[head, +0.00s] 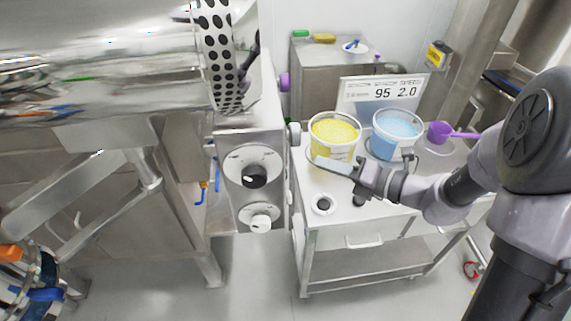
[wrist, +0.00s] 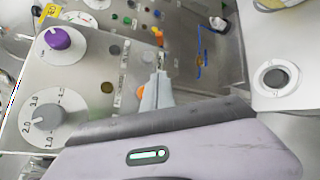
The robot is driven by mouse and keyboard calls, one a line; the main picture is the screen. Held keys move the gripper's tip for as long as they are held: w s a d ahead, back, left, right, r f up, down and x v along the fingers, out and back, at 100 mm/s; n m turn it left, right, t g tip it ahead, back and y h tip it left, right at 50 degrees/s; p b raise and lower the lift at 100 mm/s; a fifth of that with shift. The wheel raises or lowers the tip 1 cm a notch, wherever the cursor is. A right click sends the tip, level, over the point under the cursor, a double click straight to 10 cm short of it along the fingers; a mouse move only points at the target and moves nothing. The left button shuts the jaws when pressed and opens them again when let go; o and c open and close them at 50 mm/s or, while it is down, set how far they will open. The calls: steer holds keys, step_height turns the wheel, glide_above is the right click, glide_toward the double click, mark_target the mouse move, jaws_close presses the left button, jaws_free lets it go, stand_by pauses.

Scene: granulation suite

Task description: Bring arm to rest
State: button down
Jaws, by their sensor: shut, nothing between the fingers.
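My gripper (head: 322,161) reaches left from the arm, over the steel trolley (head: 385,213) and in front of the yellow tub (head: 334,150). Its pale fingers are shut together and hold nothing. In the wrist view the closed fingers (wrist: 157,90) point up the picture, with a control panel (wrist: 95,82) behind them. My arm comes in from the right and is bent low across the trolley. Whether the fingers touch the yellow tub's side cannot be told.
A blue tub (head: 397,139), a purple scoop (head: 446,132) and a display reading 95 2.0 (head: 382,90) stand near the arm. A round socket (head: 323,204) is at the trolley's front left. A machine panel with a black knob (head: 255,176) stands left. Floor in front is clear.

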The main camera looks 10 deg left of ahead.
steer(key=s+a+r+n+g+h, duration=0.1)
steer(key=s+n, duration=0.3)
steer(key=s+a+r+n+g, duration=0.1)
steer(key=s+n+g, duration=0.1)
steer(key=s+n, duration=0.2)
steer(key=s+a+r+n+g+h, duration=0.1)
steer(key=s+n, duration=0.3)
steer(key=shift+r+n+g+h+b, duration=0.3)
steer(key=shift+r+n, duration=0.1)
steer(key=s+d+r+n+t+h, duration=0.2)
steer(key=s+d+n+h, duration=0.7)
steer(key=n, duration=0.9)
steer(key=shift+s+d+t+b, duration=0.35)
steer(key=shift+s+d+t, duration=0.25)
steer(key=shift+s+d, duration=0.35)
steer(key=shift+a+r, duration=0.1)
